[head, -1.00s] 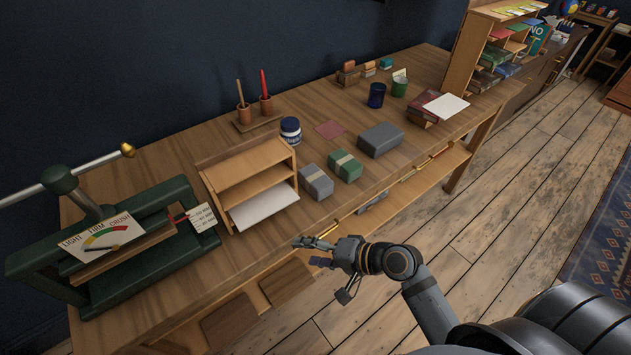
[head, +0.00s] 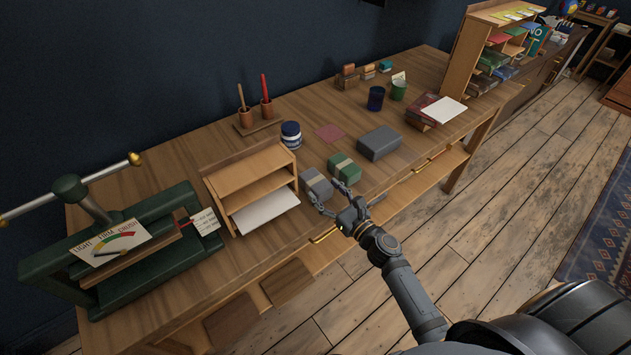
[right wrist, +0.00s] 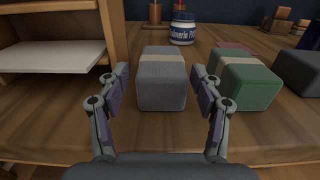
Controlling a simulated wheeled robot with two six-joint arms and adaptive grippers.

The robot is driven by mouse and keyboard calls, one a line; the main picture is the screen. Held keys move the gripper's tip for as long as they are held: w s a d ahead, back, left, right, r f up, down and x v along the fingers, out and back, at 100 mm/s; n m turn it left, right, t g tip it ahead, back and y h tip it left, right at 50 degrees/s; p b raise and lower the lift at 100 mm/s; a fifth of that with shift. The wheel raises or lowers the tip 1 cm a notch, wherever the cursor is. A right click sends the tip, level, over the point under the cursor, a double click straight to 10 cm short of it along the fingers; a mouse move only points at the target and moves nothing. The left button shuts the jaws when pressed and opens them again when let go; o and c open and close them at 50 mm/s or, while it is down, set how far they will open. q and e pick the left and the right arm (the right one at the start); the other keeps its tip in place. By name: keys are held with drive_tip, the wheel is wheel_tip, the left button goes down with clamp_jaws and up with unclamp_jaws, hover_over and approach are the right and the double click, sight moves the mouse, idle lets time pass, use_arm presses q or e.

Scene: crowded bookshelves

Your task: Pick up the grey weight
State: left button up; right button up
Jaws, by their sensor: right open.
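The grey weight (head: 316,184), a block with a pale band, sits on the wooden bench between the small shelf rack and the green block. In the right wrist view the grey weight (right wrist: 162,85) stands centred ahead, between the spread fingers. My right gripper (head: 329,189) is open at the weight's near side, with one fingertip on either side of its front part. In the right wrist view the right gripper (right wrist: 160,78) shows a gap between each finger and the weight. My left gripper is not in view.
The green banded block (head: 345,168) stands close on the right, near my right finger. A larger plain grey block (head: 379,142) lies beyond it. The wooden rack (head: 250,185) is close on the left. A blue-and-white jar (head: 291,135) stands behind.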

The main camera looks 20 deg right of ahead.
sight(315, 180)
drive_tip(key=shift+w, duration=0.15)
drive_tip(key=shift+w+a, duration=0.1)
drive_tip(key=w, duration=0.1)
drive_tip(key=p, duration=0.1)
drive_tip(key=w, duration=0.1)
drive_tip(key=shift+w+a+r+p, duration=0.3)
drive_tip(key=shift+r+p, duration=0.05)
drive_tip(key=shift+r, duration=0.05)
drive_tip(key=shift+w+a+f, duration=0.2)
drive_tip(key=shift+w, duration=0.35)
drive_tip(key=shift+w+a+f, duration=0.15)
drive_tip(key=shift+w+a, duration=0.05)
drive_tip(key=shift+w, duration=0.35)
drive_tip(key=shift+s+r, duration=0.1)
drive_tip(key=shift+s, duration=0.05)
drive_tip(key=c, duration=0.3)
clamp_jaws()
drive_tip(key=shift+r, duration=0.1)
